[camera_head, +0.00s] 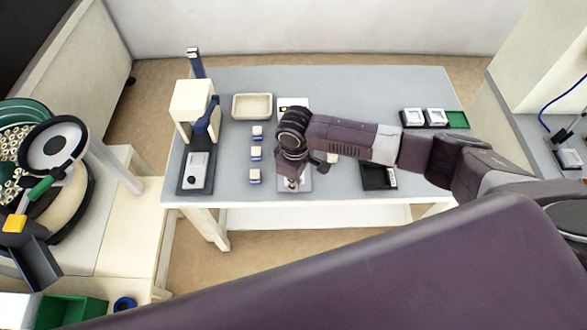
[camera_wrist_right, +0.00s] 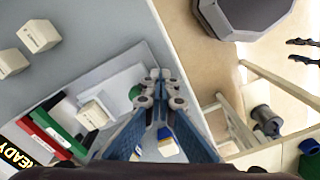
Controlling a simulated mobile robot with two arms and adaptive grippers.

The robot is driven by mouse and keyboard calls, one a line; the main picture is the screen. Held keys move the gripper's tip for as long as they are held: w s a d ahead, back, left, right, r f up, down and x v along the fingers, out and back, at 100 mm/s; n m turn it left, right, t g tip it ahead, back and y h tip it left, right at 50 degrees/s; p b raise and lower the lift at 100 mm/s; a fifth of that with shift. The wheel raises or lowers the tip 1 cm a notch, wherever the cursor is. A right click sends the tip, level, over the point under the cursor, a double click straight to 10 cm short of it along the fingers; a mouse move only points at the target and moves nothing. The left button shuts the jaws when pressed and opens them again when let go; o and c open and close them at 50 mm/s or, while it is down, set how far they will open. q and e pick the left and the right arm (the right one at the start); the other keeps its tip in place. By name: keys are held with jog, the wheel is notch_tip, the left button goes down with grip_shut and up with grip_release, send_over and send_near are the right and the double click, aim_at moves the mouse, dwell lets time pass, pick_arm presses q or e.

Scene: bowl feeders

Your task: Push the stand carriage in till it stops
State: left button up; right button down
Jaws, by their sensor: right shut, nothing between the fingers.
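A pale stand (camera_head: 292,103) sits mid-table, mostly hidden by my right arm in the head view. In the right wrist view its light plate (camera_wrist_right: 115,82) fills the middle, with a cream block (camera_wrist_right: 95,114), red and green bars and a READY sign (camera_wrist_right: 14,156) at left. I cannot tell clearly which part is the carriage. My right gripper (camera_head: 292,184) is over the stand's near end. In the right wrist view its blue fingers (camera_wrist_right: 159,88) are shut at the tips, empty, near the plate's edge; contact cannot be told. My left gripper is not in view.
A cream press (camera_head: 192,104) with a blue lever stands left on the table. Several small blocks (camera_head: 256,153) line up beside the stand. A beige tray (camera_head: 252,106) is behind them. A black box (camera_head: 374,177) lies to the right. The right middle of the tabletop is clear.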

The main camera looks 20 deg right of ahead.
jog(key=shift+w+d+f+b, duration=0.2)
jog(key=shift+w+d+b, duration=0.1)
jog(key=shift+w, duration=0.4)
jog(key=shift+w+d+f+b, duration=0.15)
jog(key=shift+w+d+b, duration=0.1)
jog(key=shift+w, duration=0.45)
dwell(0.5)
jog(key=shift+s+a+r+p, duration=0.15)
jog(key=shift+s+p, duration=0.2)
jog(key=shift+p, duration=0.2)
jog(key=shift+s+a+p, duration=0.1)
jog(key=shift+s+p, duration=0.5)
jog(key=shift+s, duration=0.05)
jog(key=r+p, duration=0.2)
jog(key=shift+w+r+p, duration=0.25)
jog(key=shift+w+p, duration=0.05)
jog(key=shift+p, duration=0.05)
notch_tip(320, 180, up, 7)
jog(key=p, duration=0.6)
jog(key=shift+f+p, duration=0.2)
jog(key=shift+p, duration=0.15)
